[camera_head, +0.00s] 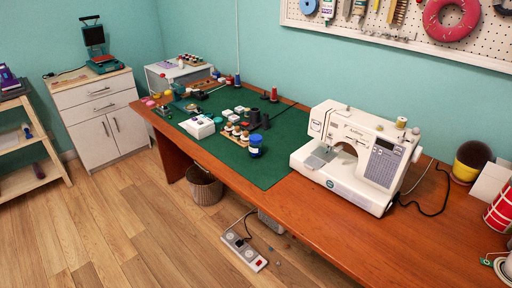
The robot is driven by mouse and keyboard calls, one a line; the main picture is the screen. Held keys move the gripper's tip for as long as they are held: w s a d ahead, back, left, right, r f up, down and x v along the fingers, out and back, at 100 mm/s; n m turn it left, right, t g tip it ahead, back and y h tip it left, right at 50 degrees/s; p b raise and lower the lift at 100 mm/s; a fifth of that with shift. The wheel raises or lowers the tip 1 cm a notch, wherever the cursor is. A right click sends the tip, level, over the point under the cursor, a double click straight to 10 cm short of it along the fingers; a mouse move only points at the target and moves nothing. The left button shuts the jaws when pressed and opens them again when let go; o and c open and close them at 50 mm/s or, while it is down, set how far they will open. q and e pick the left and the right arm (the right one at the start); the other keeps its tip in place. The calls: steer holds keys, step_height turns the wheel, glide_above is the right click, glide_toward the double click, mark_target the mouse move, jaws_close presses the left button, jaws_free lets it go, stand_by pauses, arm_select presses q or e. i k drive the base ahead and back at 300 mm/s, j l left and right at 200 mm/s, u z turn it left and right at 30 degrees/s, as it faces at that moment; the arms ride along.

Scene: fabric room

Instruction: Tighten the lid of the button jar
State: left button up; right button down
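A small jar with a blue lid (256,141) stands on the green mat (270,172) near the front edge of the wooden table (268,214). It looks like the button jar. The lid appears to sit on top of the jar, but it is too small to tell how tightly. What is inside is also too small to make out. Neither of my grippers is in view.
A white sewing machine (350,158) stands right of the jar. Left of it are a rack of small bottles (236,134), a white box (197,127) and dark spools. Floor at left is open.

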mark_target(255, 149)
steer(key=i+j+z, duration=0.3)
steer(key=j, duration=0.3)
steer(key=i+j+z, duration=0.3)
steer(key=j, duration=0.35)
steer(key=i+j+z, duration=0.15)
steer(key=j, duration=0.2)
steer(key=i+j+z, duration=0.15)
steer(key=j, duration=0.2)
